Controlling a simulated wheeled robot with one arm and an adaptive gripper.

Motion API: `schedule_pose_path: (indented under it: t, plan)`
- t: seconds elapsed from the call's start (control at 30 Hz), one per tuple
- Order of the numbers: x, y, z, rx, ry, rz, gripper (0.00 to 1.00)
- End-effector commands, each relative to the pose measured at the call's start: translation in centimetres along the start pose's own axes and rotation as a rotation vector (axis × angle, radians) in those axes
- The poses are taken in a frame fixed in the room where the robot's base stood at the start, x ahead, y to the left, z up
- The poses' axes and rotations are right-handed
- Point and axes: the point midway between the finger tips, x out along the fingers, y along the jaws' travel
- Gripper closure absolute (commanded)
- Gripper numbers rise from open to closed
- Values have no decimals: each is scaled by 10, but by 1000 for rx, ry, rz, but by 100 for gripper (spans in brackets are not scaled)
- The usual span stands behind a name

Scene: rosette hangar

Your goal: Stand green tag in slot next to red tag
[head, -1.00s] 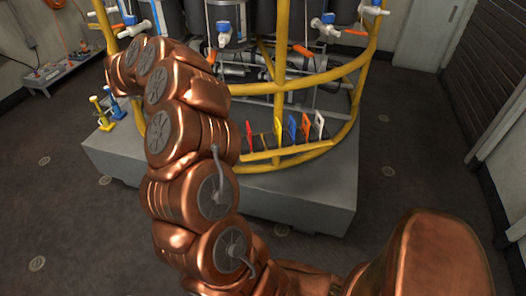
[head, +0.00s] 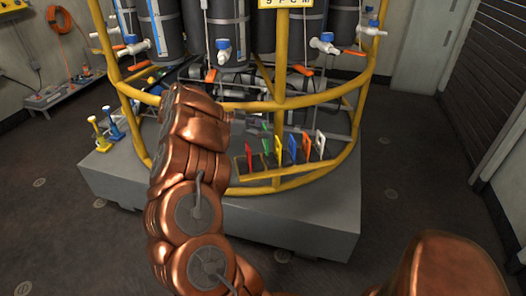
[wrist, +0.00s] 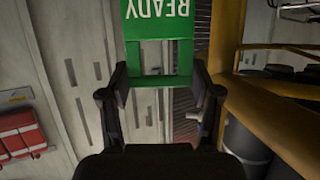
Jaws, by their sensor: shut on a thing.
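My gripper (wrist: 160,84) is shut on the green tag (wrist: 158,24). In the wrist view the tag's open lower frame sits between the two fingers, and its READY lettering is upside down. In the head view the green tag (head: 265,126) shows small, just right of my arm's end and above the slotted rack (head: 240,166). The red tag (head: 249,157) stands at the rack's left. Yellow (head: 278,149), blue (head: 292,148), orange (head: 306,146) and white (head: 320,144) tags stand farther right. The slot beside the red tag is too small to make out clearly.
Yellow rails (head: 285,183) curve around the rack, and a yellow post (head: 281,60) rises behind it. Grey bottles (head: 225,40) with valves stand above. Small yellow (head: 99,134) and blue (head: 112,123) stands sit on the grey plinth (head: 210,205) at left.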

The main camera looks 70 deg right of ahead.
Motion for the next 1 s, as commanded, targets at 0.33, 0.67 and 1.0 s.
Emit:
schedule_pose_path:
  t: [0.33, 0.67, 1.0]
  plan:
    - [12, -1, 30, 0, -1, -3, 60]
    - [24, 0, 62, -1, -3, 0, 80]
    - [24, 0, 62, -1, -4, 0, 18]
